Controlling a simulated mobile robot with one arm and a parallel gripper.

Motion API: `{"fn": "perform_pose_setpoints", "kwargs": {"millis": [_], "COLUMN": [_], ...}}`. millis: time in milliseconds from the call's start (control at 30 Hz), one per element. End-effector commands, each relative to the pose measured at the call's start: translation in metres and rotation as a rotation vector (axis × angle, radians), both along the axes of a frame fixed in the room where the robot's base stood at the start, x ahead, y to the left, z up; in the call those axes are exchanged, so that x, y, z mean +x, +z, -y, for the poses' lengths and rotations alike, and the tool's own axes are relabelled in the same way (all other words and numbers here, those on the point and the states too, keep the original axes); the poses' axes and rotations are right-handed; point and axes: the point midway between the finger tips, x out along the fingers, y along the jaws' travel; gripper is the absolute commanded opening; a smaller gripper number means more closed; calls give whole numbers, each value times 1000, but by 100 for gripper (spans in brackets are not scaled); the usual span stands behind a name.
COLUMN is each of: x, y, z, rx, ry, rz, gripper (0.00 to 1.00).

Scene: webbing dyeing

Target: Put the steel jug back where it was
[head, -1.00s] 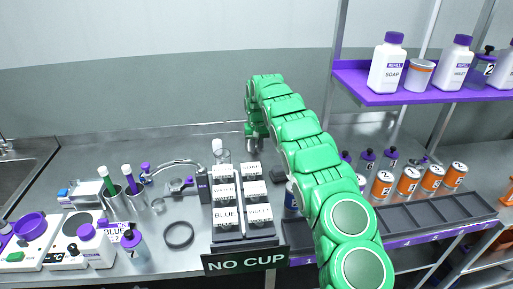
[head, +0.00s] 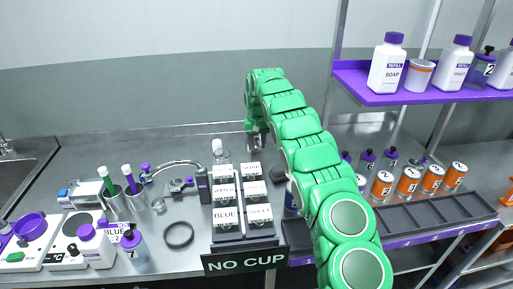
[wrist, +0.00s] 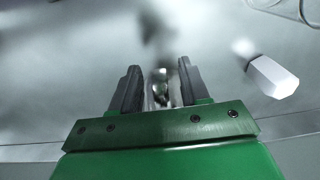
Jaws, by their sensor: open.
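My gripper (wrist: 160,82) is open in the wrist view, its two dark fingers apart. A small shiny, blurred shape shows between and beyond the fingers; I cannot tell whether it is the steel jug. In the head view my gripper (head: 257,148) is at the back of the counter, behind the block of labelled boxes and partly hidden by my green arm. I cannot make out the steel jug for certain in either view.
Steel cups (head: 117,204) with coloured rods stand at the left, near a dark ring (head: 179,235). Labelled boxes (head: 228,215) stand mid-counter above the NO CUP sign (head: 245,259). Orange-labelled cans (head: 408,181) stand by a dark tray (head: 436,215). A purple shelf (head: 433,96) hangs at right.

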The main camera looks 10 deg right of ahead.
Motion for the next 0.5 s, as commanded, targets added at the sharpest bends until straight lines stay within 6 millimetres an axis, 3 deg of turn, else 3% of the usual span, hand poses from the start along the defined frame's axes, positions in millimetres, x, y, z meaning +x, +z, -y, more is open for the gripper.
{"fn": "perform_pose_setpoints", "kwargs": {"millis": [200,500], "x": [2,1], "y": [42,79], "z": [0,0], "rx": [1,0], "ry": [1,2], "rz": [7,2], "gripper": [45,45]}}
